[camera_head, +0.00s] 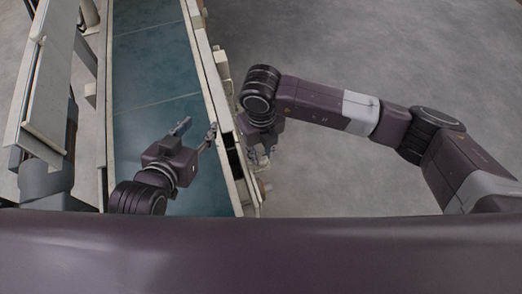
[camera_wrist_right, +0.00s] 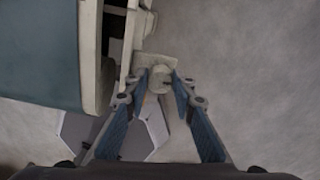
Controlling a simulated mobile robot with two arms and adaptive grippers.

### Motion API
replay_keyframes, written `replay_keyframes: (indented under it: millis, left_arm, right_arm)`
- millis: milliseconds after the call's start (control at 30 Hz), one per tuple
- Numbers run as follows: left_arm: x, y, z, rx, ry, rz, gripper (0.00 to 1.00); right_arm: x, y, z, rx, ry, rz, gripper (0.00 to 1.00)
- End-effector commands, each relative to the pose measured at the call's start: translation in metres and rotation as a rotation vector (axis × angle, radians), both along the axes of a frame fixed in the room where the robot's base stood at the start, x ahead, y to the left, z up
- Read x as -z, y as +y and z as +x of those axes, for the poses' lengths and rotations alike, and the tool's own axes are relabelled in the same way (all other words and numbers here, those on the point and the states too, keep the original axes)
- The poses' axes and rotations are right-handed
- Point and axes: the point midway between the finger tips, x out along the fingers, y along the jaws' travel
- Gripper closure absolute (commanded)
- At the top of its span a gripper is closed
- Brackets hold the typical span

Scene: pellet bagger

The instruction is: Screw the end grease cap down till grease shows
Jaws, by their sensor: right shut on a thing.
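The end grease cap (camera_wrist_right: 160,78) is a small pale rounded piece at the end of the conveyor frame, in the right wrist view. My right gripper (camera_wrist_right: 161,86) has its two blue-grey fingers on either side of it and is shut on it. In the head view my right gripper (camera_head: 262,160) is down beside the conveyor's right side, mostly hidden under its own wrist. No grease can be made out. My left gripper (camera_head: 197,129) is open and empty above the belt, its fingertips spread apart near the right rail.
The conveyor's blue-green belt (camera_head: 150,75) runs away from me between pale side rails (camera_head: 208,70). A pale panel (camera_head: 40,80) stands at the left. A bracket plate (camera_wrist_right: 153,60) sits just behind the cap. The grey floor (camera_head: 400,50) at the right is clear.

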Motion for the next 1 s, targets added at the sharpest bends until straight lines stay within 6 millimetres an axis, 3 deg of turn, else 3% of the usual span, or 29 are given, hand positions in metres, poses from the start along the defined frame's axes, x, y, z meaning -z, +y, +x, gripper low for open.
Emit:
replay_keyframes:
  millis: [200, 233, 367, 733, 1000]
  left_arm:
    - [0.000, 0.000, 0.000, 0.000, 0.000, 0.000, 0.60]
    - [0.000, 0.000, 0.000, 0.000, 0.000, 0.000, 0.60]
    - [0.000, 0.000, 0.000, 0.000, 0.000, 0.000, 0.60]
    - [-0.001, 0.000, 0.000, 0.000, -0.001, 0.001, 0.60]
    - [0.000, 0.000, 0.000, 0.000, -0.001, 0.000, 0.60]
  right_arm:
    - [-0.001, 0.000, 0.001, 0.000, -0.002, 0.000, 1.00]
    - [-0.001, 0.000, 0.001, 0.000, -0.002, 0.000, 0.73]
    - [0.000, 0.000, 0.001, -0.001, -0.002, 0.000, 0.59]
    - [-0.006, 0.000, 0.001, -0.001, -0.001, 0.002, 0.59]
    - [-0.057, 0.000, 0.002, -0.003, -0.006, 0.002, 0.59]
